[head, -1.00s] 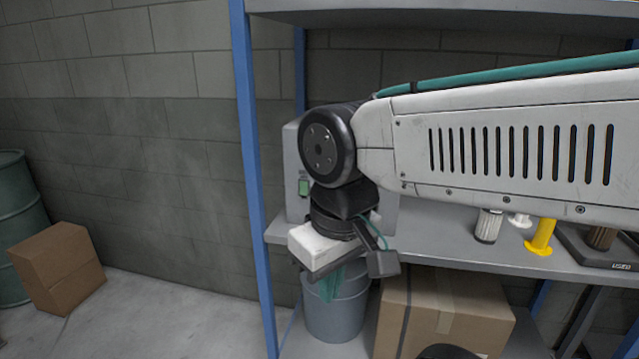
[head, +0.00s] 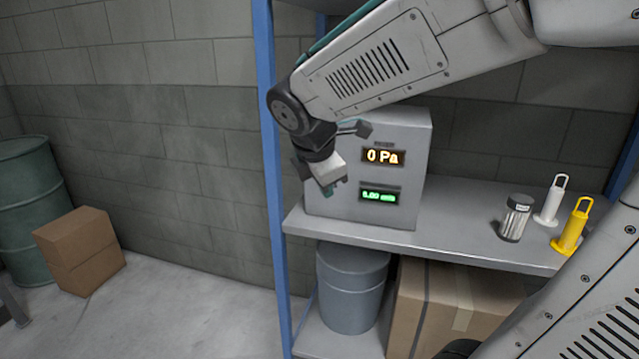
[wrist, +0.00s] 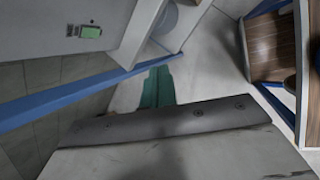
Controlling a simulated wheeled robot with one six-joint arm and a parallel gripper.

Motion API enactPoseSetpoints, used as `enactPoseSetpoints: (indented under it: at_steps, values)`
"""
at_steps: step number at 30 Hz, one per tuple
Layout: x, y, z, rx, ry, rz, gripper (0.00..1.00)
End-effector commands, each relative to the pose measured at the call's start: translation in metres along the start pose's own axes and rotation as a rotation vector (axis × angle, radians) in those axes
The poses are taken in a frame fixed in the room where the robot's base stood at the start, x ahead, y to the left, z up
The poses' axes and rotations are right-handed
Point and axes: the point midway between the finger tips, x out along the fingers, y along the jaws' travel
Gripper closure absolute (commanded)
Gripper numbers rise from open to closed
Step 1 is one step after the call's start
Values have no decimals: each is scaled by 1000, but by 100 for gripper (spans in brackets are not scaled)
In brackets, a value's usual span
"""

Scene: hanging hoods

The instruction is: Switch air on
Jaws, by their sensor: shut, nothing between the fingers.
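A grey box (head: 400,135) stands on the shelf. Its front shows an amber display (head: 383,156) reading 0 Pa and a green display (head: 379,196) whose digits are blurred. My gripper (head: 328,190) is shut and empty, its teal fingers pointing down in front of the left part of the box front. Whether it touches the box I cannot tell. In the wrist view the shut teal fingers (wrist: 157,88) show, with the box face (wrist: 40,25) at upper left. On that face is a green switch-like rectangle (wrist: 91,32) beside a small dark label, apart from the fingers. In the head view my gripper hides that area.
A blue post (head: 270,130) stands just left of the box. On the shelf (head: 450,225) to the right are a small jar (head: 515,220), a white holder (head: 550,200) and a yellow holder (head: 573,228). Below are a grey bin (head: 352,290) and a cardboard box (head: 440,310).

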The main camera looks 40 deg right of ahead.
Motion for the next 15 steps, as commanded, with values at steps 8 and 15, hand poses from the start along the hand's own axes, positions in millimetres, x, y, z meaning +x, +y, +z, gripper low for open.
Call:
enactPoseSetpoints:
  at_steps: [8,15]
  values:
    - [40,85,1,-690,-128,82,100]
    - [45,98,0,-813,-152,92,100]
